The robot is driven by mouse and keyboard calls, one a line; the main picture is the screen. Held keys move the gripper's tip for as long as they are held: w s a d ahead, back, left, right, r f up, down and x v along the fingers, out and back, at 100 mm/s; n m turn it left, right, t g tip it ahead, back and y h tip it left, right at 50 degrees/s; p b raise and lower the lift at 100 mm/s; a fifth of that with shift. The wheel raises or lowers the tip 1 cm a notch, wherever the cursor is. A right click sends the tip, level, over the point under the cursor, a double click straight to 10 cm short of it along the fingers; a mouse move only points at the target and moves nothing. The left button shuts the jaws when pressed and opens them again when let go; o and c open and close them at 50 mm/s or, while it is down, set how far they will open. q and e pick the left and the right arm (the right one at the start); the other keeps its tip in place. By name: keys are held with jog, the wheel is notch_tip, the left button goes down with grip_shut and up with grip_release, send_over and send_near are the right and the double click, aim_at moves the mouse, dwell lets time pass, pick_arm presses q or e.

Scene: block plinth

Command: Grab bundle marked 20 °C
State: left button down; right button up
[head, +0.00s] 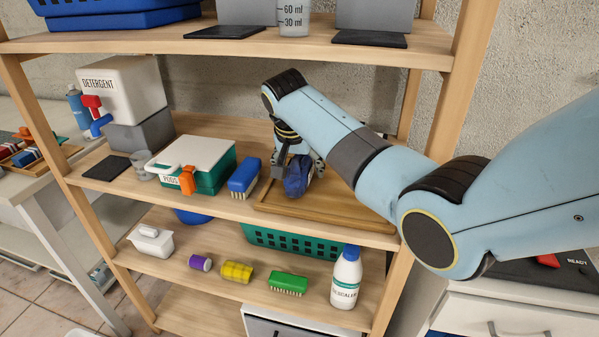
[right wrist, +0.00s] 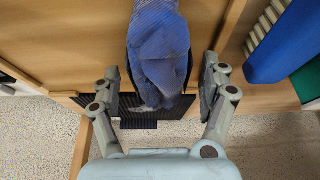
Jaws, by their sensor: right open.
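A dark blue cloth bundle (head: 296,182) lies on a wooden tray (head: 345,217) on the middle shelf. No 20 °C mark can be read on it. My right gripper (head: 297,164) reaches down over the bundle from above and is open. In the right wrist view the bundle (right wrist: 160,50) lies between the two spread fingers of the gripper (right wrist: 160,76), with a gap at each side. My left gripper is not in view.
A blue brush (head: 243,178) and a green box with a white lid (head: 196,165) stand left of the tray. A detergent container (head: 125,88) is farther left. The upper shelf (head: 300,42) is above my gripper. A green basket (head: 305,245) and a bottle (head: 346,277) stand below.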

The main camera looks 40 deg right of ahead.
jog(key=shift+w+d+f, duration=0.1)
jog(key=shift+d+f, duration=0.05)
jog(key=shift+f, duration=0.3)
jog(key=c, duration=1.3)
jog(key=shift+r, duration=0.15)
